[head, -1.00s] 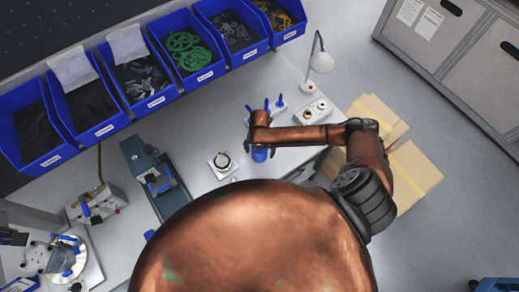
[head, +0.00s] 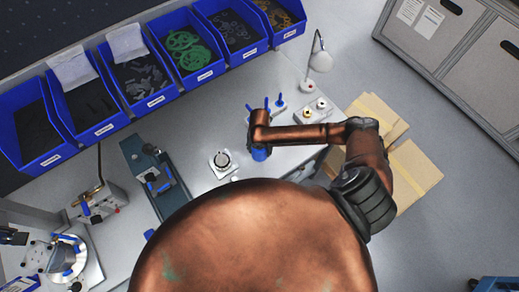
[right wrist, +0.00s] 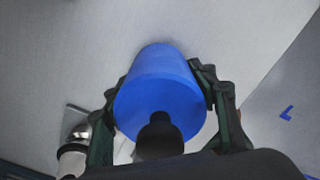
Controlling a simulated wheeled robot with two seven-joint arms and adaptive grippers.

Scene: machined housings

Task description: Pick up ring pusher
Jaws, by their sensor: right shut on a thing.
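The ring pusher, a blue cylinder (right wrist: 158,88) with a dark knob-like part toward the camera, fills the middle of the right wrist view. My right gripper (right wrist: 160,76) is shut on it, with one dark finger on each side. In the head view the blue cylinder (head: 260,154) shows just below the end of my copper-coloured right arm, over the white bench. My right gripper's fingers are mostly hidden there by the arm. I cannot tell whether the cylinder touches the bench. My left gripper is not in view.
A machined housing on a square base (head: 221,162) stands left of the arm. A small block with round knobs (head: 315,111) and a lamp (head: 319,62) stand at right. Blue bins (head: 184,48) line the back. A green-railed fixture (head: 150,180) stands further left.

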